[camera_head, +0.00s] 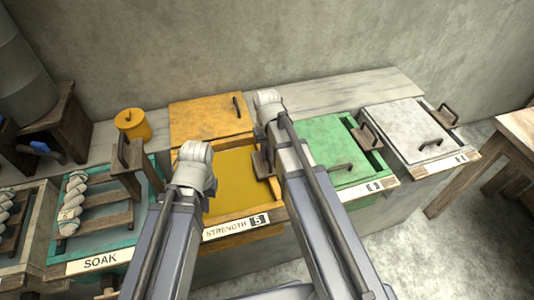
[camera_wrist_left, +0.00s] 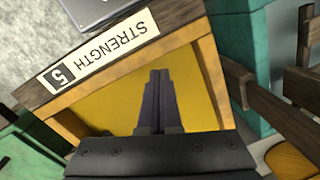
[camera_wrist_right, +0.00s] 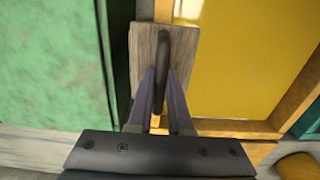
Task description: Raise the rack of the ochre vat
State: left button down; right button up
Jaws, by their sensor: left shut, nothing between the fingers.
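The ochre vat (camera_head: 234,221) stands in the middle of the row, with yellow liquid and a label reading STRENGTH 5. Its rack shows as a wooden plate with a dark upright handle (camera_wrist_right: 163,50) at the vat's side towards the green vat. My right gripper (camera_wrist_right: 162,80) has its fingers on either side of this handle; whether they press on it I cannot tell. My left gripper (camera_wrist_left: 159,78) is shut and empty above the yellow liquid. Most of the rack is hidden.
A green vat (camera_head: 330,150) and a white-lidded vat (camera_head: 408,128) are at right. The ochre lid (camera_head: 205,117) lies behind the ochre vat. A yellow pot (camera_head: 133,125) stands back left.

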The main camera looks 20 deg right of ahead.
grip_shut()
notch_tip(320, 180, up, 18)
jog(key=p, duration=1.8)
jog(key=shift+r, duration=0.15)
jog(key=o, duration=1.4)
grip_release()
